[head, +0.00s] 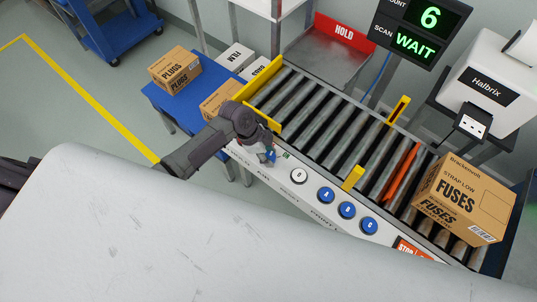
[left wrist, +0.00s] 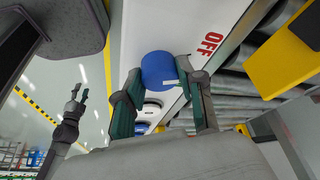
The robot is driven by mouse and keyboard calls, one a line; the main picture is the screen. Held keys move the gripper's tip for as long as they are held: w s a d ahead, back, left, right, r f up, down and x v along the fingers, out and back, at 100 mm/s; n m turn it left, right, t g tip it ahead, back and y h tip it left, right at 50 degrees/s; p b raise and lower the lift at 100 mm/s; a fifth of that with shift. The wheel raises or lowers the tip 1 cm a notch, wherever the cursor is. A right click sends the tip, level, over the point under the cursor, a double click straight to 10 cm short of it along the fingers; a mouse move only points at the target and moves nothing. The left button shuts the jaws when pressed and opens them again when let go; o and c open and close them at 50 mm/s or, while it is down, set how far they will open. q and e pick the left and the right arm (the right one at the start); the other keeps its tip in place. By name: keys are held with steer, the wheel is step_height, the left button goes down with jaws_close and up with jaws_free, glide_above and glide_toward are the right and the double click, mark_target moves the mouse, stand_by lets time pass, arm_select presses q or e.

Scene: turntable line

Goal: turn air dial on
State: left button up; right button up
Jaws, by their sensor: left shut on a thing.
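The blue air dial (head: 269,156) sits at the left end of the white control panel, beside a small green ON label. My left gripper (head: 264,152) is down over it and hides part of it. In the left wrist view the dial (left wrist: 160,70) stands between the two fingers of my left gripper (left wrist: 160,88), which are shut on it. A red OFF label (left wrist: 208,44) is beside it there. The dial's pointer direction cannot be made out. My right gripper (left wrist: 78,100) shows small at the left of that view, its fingers apart and empty.
A white button (head: 299,175) and several blue buttons (head: 347,210) line the panel. Behind is the roller conveyor (head: 335,125) with yellow posts and a FUSES box (head: 463,200). A PLUGS box (head: 175,68) stands on a blue table. The screen (head: 415,32) reads 6 and WAIT.

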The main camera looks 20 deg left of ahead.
arm_select(q)
steer(key=m+g+b, duration=0.1)
steer(key=m, duration=0.1)
steer(key=m+b, duration=0.1)
steer(key=m, duration=0.1)
steer(key=shift+w+f+m+g+b, duration=0.2)
steer(key=shift+m+g+b, duration=0.1)
steer(key=shift+g, duration=0.1)
steer(key=m+g+b, duration=0.1)
steer(key=m+b, duration=0.1)
steer(key=m, duration=0.1)
steer(key=shift+m+y, duration=0.3)
steer(key=shift+r+m+g+b, duration=0.15)
steer(key=shift+m+g+b, duration=0.25)
steer(key=shift+m+b, duration=0.1)
steer(key=o, duration=1.1)
steer(key=v, duration=1.2)
steer(key=shift+d+r, duration=0.1)
